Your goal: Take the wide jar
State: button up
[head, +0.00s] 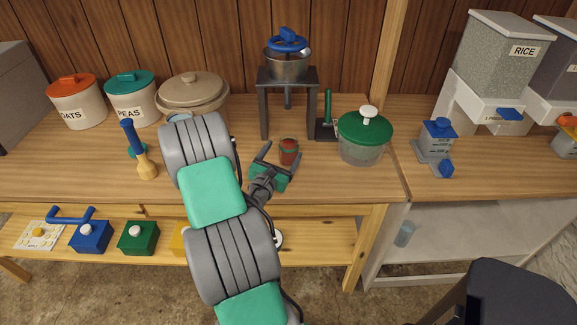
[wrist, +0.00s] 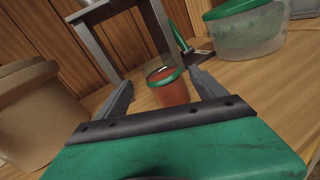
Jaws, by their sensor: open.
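A squat jar with red contents and a green rim (head: 289,152) stands upright on the wooden bench, in front of the dark metal stand. It also shows in the wrist view, open side up (wrist: 170,90). It is the only canning-type jar I make out, and I cannot tell for sure that it is the wide one. My gripper (head: 282,151) is open and empty, its fingers pointing at the jar. In the wrist view the jar appears between the fingertips, nearer the right one; I cannot tell whether it is inside or just beyond them.
The dark stand (head: 264,103) holds a metal pot with a blue handle (head: 287,65) behind the jar. A green-lidded clear container (head: 362,150) stands to the right. A beige lidded crock (head: 190,90) is to the left.

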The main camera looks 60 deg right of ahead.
aim_at(292, 142)
jog(key=shift+s+d+f+n, duration=0.15)
jog(key=shift+f+n, duration=0.6)
jog(key=shift+n, duration=0.15)
jog(key=shift+d+r+t, duration=0.1)
jog(key=shift+d+t, duration=0.2)
jog(key=shift+d, duration=0.1)
jog(key=d+p, duration=0.1)
jog(key=d, duration=0.3)
jog(key=w+d+p, duration=0.1)
jog(key=d, duration=0.2)
jog(key=shift+f+p, duration=0.25)
jog(key=shift+p, duration=0.1)
grip_shut()
